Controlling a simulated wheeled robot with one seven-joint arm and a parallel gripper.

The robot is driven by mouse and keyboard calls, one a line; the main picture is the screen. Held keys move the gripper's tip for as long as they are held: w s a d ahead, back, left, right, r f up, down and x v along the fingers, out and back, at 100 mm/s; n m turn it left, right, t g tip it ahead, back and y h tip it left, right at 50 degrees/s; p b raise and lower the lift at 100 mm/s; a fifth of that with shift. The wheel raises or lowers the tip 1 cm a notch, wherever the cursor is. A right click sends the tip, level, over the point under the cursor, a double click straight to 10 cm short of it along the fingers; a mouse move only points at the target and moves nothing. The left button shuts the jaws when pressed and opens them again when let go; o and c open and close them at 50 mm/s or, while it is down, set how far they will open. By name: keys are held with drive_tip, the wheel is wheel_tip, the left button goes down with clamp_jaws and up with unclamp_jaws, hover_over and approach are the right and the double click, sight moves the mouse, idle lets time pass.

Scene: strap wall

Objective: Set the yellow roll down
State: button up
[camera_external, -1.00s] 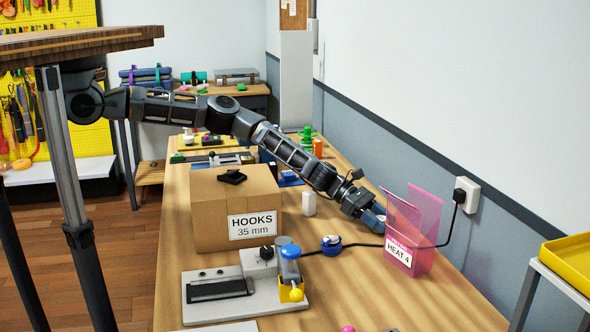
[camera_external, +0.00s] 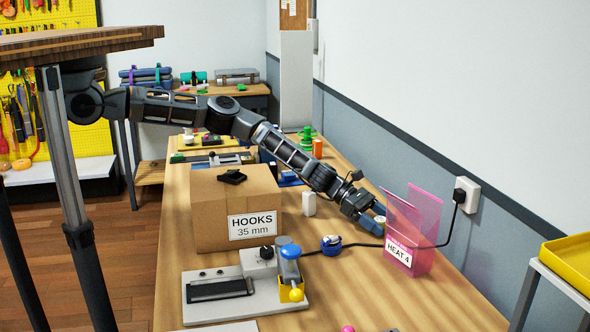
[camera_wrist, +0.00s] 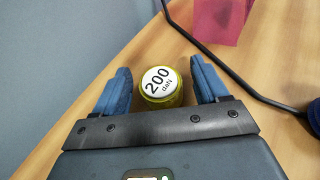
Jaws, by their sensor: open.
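The yellow roll (camera_wrist: 160,87) has a white round label reading "200 daN" facing up in the wrist view. It stands between the two blue fingers of my gripper (camera_wrist: 160,70), with a gap on each side. In the external view my gripper (camera_external: 371,217) is low over the wooden bench top (camera_external: 350,280), left of the pink holder. Only a small pale part of the roll (camera_external: 380,219) shows there, between the fingers. The roll appears to rest on the bench; its lower side is hidden.
The pink holder marked "HEAT 4" (camera_external: 401,256) stands close on the right. A black cable (camera_external: 365,245) runs across the bench to a wall socket (camera_external: 466,195). A blue item (camera_external: 331,243), a white block (camera_external: 309,205) and the HOOKS box (camera_external: 235,208) are to the left.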

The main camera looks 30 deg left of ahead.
sight(379, 218)
drive_tip(key=p+v, duration=0.2)
drive_tip(key=v, duration=0.1)
drive_tip(key=shift+r+p, duration=0.3)
drive_tip(key=shift+p, duration=0.1)
drive_tip(key=shift+p+v, duration=0.55)
drive_tip(key=shift+v, duration=0.3)
drive_tip(key=shift+a+f, duration=0.1)
drive_tip(key=shift+f, duration=0.05)
